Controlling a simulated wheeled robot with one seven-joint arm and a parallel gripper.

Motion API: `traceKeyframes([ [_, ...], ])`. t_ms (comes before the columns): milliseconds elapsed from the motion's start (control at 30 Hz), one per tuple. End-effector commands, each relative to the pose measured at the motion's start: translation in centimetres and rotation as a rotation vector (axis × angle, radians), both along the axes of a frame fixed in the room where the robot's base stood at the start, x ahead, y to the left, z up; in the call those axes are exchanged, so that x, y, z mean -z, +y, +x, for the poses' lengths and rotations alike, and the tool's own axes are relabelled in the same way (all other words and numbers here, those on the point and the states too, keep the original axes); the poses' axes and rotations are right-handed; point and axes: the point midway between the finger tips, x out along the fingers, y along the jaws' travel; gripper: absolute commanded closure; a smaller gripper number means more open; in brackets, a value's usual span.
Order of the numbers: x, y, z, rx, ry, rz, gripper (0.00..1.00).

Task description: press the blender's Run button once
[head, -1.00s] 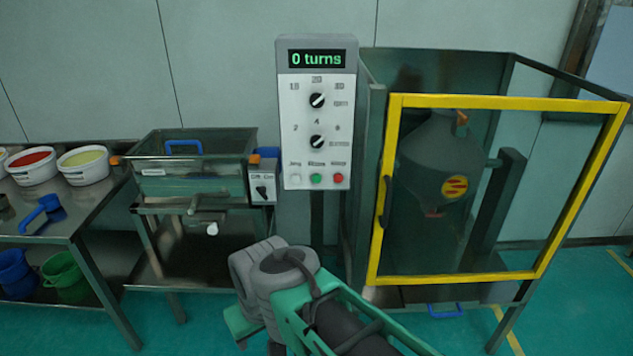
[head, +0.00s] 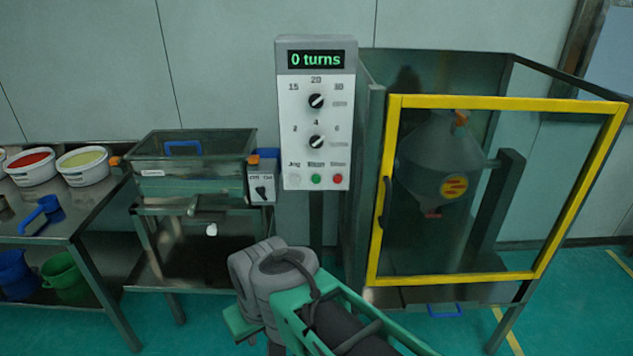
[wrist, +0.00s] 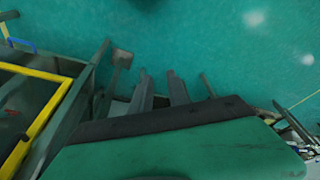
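The blender's control box (head: 300,130) stands upright in the middle of the head view, its display (head: 316,59) reading "0 turns". Along its bottom are a pale button (head: 294,179), a green button (head: 316,179) and a red button (head: 338,179). The small labels above the green and red ones are too blurred to read. The blender's grey vessel (head: 435,160) hangs in the cage behind a shut yellow-framed door (head: 393,180). My gripper (wrist: 158,74) shows two fingers apart with nothing between them, pointing over the floor. It is below the panel, clear of the buttons.
The panel also has two black knobs, the upper (head: 316,101) and the lower (head: 316,142). A sieve machine (head: 195,185) with a small switch box (head: 261,190) stands left of it. A steel table (head: 85,215) with tubs is further left. Green floor lies in front.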

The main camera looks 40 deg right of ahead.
Motion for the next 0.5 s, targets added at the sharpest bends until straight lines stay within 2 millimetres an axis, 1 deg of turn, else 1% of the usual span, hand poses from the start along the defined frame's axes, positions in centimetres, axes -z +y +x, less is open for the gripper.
traceKeyframes([
  [33,0.00,0.00,0.00,0.000,0.000,0.000,0.84],
  [233,0.00,0.00,0.00,0.000,0.000,0.000,1.00],
  [500,0.00,0.00,0.00,0.000,0.000,0.000,1.00],
])
